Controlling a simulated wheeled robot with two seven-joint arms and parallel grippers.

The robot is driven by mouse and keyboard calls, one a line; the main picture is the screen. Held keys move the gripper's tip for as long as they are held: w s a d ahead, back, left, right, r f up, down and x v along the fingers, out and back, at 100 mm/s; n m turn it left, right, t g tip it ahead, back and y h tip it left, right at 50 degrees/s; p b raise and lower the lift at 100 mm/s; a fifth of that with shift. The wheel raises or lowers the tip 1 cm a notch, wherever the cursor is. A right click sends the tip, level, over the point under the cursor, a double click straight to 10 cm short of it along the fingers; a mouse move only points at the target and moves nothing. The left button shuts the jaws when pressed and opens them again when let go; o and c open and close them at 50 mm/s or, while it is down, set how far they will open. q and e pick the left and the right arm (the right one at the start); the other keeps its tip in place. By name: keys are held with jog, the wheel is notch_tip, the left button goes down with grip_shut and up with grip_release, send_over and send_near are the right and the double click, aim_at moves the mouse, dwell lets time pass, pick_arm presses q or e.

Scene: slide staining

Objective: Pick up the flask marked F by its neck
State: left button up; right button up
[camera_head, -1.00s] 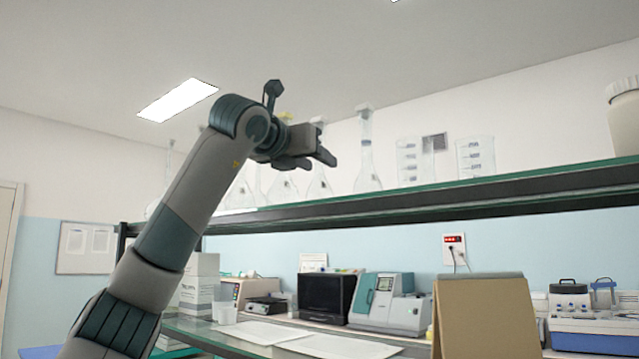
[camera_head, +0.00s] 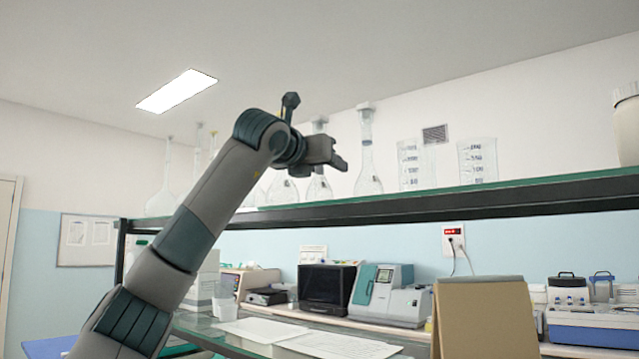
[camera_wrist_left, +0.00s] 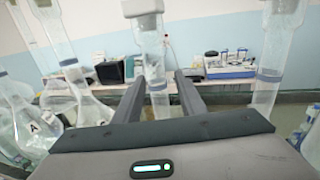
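Several clear glass flasks stand on the high shelf; no letter F is readable in either view. In the head view my left gripper (camera_head: 338,160) is at flask-neck height, in front of a stoppered flask (camera_head: 319,190), with another stoppered flask (camera_head: 367,158) to its right. In the left wrist view the gripper's two fingers (camera_wrist_left: 160,80) are apart. A clear neck with a pale stopper (camera_wrist_left: 150,45) shows in line with the gap; I cannot tell how deep between the fingers it is. A flask marked A (camera_wrist_left: 36,128) is at the left. My right gripper is in neither view.
The green-edged shelf (camera_head: 470,197) also holds beakers (camera_head: 477,160) to the right and more flasks (camera_head: 165,190) to the left. In the wrist view another clear neck (camera_wrist_left: 268,70) stands right of the fingers. Lab machines (camera_head: 388,298) stand on the bench below.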

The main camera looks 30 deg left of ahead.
pick_arm(q)
jog(key=shift+c, duration=0.6)
jog(key=c, duration=0.8)
jog(key=shift+o, duration=0.2)
jog(key=shift+r, duration=0.15)
